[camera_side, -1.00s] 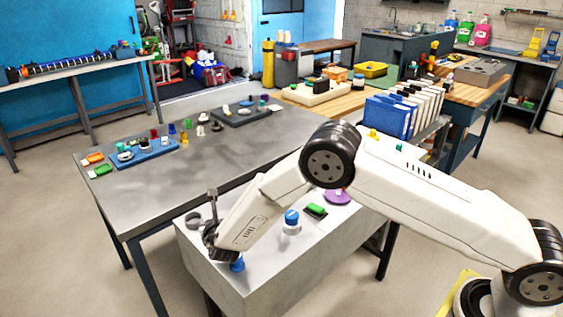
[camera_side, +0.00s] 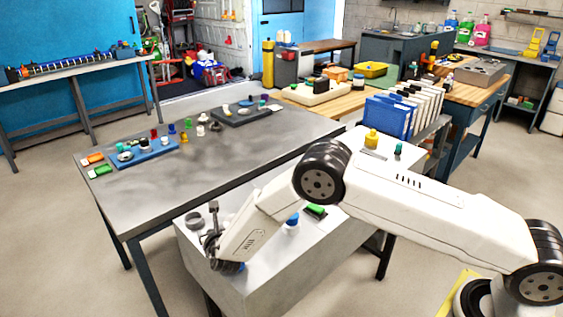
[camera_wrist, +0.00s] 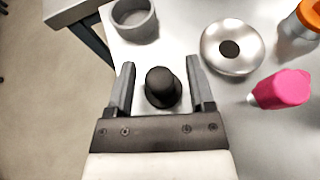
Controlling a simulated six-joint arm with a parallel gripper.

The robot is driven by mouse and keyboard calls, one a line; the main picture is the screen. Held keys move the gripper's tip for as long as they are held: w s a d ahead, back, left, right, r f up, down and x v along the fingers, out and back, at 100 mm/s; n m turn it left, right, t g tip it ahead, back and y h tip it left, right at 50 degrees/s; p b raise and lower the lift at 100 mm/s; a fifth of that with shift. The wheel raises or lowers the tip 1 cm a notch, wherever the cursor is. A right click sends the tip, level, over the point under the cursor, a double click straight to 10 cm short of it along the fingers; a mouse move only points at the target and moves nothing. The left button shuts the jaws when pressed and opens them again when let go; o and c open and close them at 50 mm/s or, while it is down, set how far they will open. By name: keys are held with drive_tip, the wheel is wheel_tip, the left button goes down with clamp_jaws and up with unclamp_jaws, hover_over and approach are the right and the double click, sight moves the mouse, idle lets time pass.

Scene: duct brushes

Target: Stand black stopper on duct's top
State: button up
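The black stopper (camera_wrist: 161,88), with a rounded knob on a wider base, stands upright on the pale bench top in the wrist view. My gripper (camera_wrist: 160,68) is open around it, one finger on each side with a visible gap. A grey hollow cylinder (camera_wrist: 135,20), which looks like the duct, stands just beyond the left finger with its open top showing. It also appears in the side view (camera_side: 193,220). In the side view my gripper (camera_side: 214,252) is low over the bench's near left corner and hides the stopper.
The bench edge lies at the left. In the side view a blue-topped object (camera_side: 292,219) stands beside my arm.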

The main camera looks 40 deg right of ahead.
drive_tip(key=shift+r, duration=0.2)
drive_tip(key=shift+s+a+r, duration=0.25)
drive_tip(key=shift+s, duration=0.35)
drive_tip(key=v, duration=1)
drive_tip(key=shift+s+r, duration=0.15)
drive_tip(key=shift+s, duration=0.1)
